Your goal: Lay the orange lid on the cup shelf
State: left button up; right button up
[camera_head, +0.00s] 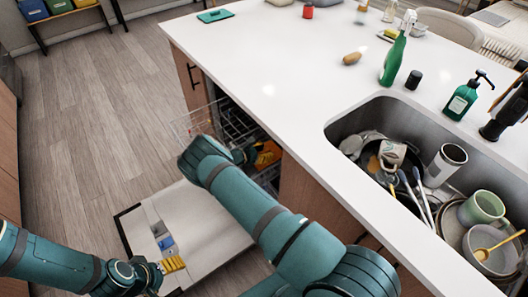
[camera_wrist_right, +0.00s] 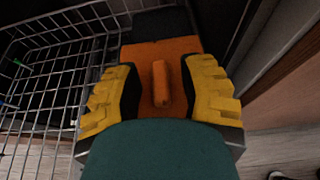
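The orange lid (camera_wrist_right: 160,52) lies below my right gripper (camera_wrist_right: 160,95) in the right wrist view, with its raised handle in the gap between the two yellow fingers. The fingers stand apart, with a gap on each side of the handle. In the head view the lid's orange (camera_head: 268,155) shows beside the gripper, at the wire rack of the open dishwasher. The cup shelf cannot be told apart clearly; a dark piece (camera_wrist_right: 162,22) lies at the lid's far edge. My left gripper (camera_head: 172,264) is low over the open door; its finger gap is unclear.
The wire rack (camera_wrist_right: 55,75) lies left of the lid, and a cabinet side (camera_wrist_right: 290,65) is close on the right. The white counter (camera_head: 270,85) overhangs. The open door (camera_head: 205,235) lies below. The sink (camera_head: 385,110) holds several dishes.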

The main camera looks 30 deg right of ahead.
jog(key=shift+r, duration=0.2)
jog(key=p+v, duration=0.1)
jog(key=v, duration=1.1)
jog(key=shift+w+a, duration=0.1)
